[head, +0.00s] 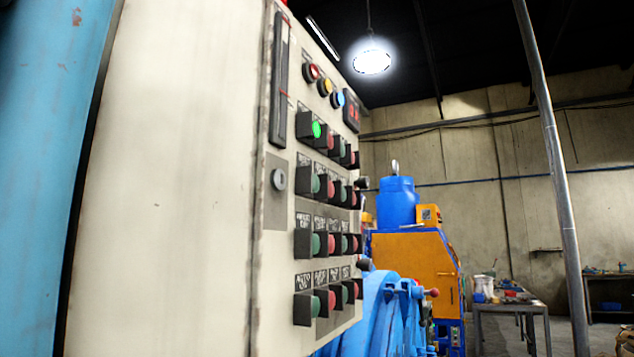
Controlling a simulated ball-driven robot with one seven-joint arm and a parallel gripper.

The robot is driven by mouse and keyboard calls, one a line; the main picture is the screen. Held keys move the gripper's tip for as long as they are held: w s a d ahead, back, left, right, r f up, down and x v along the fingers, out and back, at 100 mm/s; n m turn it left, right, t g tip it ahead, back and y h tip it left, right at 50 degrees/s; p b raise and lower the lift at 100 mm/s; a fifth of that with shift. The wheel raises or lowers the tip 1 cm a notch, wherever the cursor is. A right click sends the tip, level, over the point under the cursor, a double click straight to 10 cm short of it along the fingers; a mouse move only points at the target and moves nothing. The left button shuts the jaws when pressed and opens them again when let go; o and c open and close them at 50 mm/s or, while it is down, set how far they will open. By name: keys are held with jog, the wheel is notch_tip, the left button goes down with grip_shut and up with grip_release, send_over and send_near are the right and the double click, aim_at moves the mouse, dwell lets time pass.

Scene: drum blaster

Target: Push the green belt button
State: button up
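A cream control panel (170,180) stands close on the left, seen at a steep angle. Its right part carries several rows of green and red buttons in dark housings. The top-row green button (316,129) is lit bright green. Darker green buttons show in the second row (316,184), the third row (316,244) and the bottom row (315,306). The small labels above them are too small to read, so I cannot tell which green button is the belt one. My gripper is not in view.
Red, yellow and blue lamps (325,86) sit above the buttons, beside a red digital display (352,111). A key switch (278,180) is left of them. A blue and orange machine (415,255), a metal pole (560,180) and a cluttered table (512,309) stand to the right.

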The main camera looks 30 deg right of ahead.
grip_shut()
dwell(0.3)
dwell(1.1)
